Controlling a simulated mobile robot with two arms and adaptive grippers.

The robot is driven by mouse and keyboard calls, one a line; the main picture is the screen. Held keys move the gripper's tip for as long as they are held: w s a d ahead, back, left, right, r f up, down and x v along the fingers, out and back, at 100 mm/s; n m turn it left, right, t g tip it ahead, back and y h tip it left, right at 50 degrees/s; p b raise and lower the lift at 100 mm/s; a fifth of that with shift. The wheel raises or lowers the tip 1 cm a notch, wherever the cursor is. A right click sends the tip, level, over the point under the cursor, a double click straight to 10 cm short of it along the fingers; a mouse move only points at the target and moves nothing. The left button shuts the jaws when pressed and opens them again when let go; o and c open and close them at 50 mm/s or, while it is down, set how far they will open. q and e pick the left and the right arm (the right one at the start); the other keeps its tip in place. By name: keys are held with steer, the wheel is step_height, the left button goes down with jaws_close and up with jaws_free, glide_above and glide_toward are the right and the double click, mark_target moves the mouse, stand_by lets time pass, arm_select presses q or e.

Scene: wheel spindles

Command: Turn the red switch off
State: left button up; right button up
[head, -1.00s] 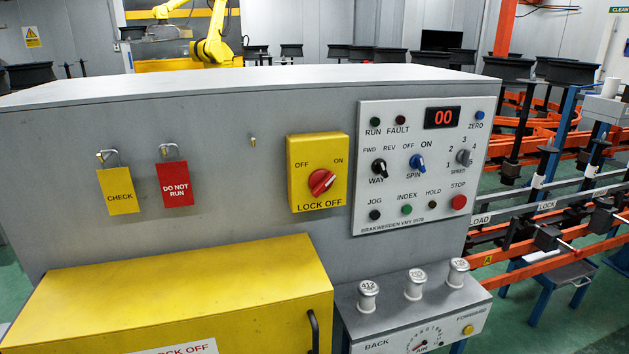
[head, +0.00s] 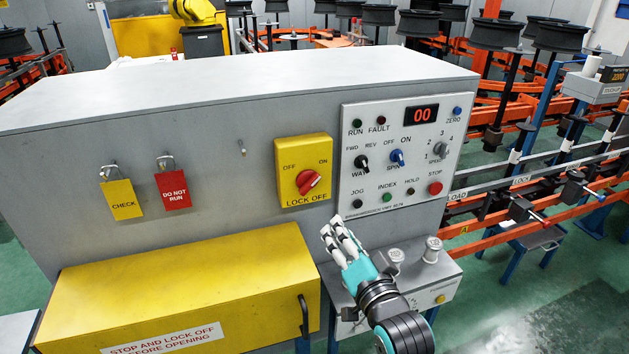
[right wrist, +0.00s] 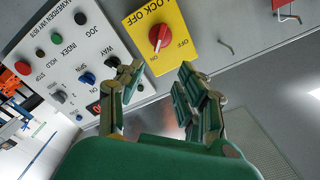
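The red switch (head: 308,182) is a round rotary knob on a yellow plate (head: 290,153) marked OFF, ON and LOCK OFF, on the front of the grey cabinet. Its white-marked handle tilts up and right, toward ON. My right gripper (head: 338,231) is below and right of the plate in the head view, apart from the switch. In the right wrist view, its two fingers (right wrist: 158,80) are spread with nothing between them, and the red switch (right wrist: 159,38) shows upside down beyond them. My left gripper is not in view.
A control panel (head: 425,170) with knobs and buttons sits right of the plate. CHECK (head: 122,200) and DO NOT RUN (head: 173,190) tags hang at left. A yellow box (head: 190,285) and a small grey unit with white knobs (head: 432,250) project below.

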mark_target(312, 185)
steer(key=p+x, duration=0.4)
steer(key=x, duration=1.3)
steer(key=shift+f, duration=0.1)
steer(key=shift+c, duration=0.3)
jaws_close()
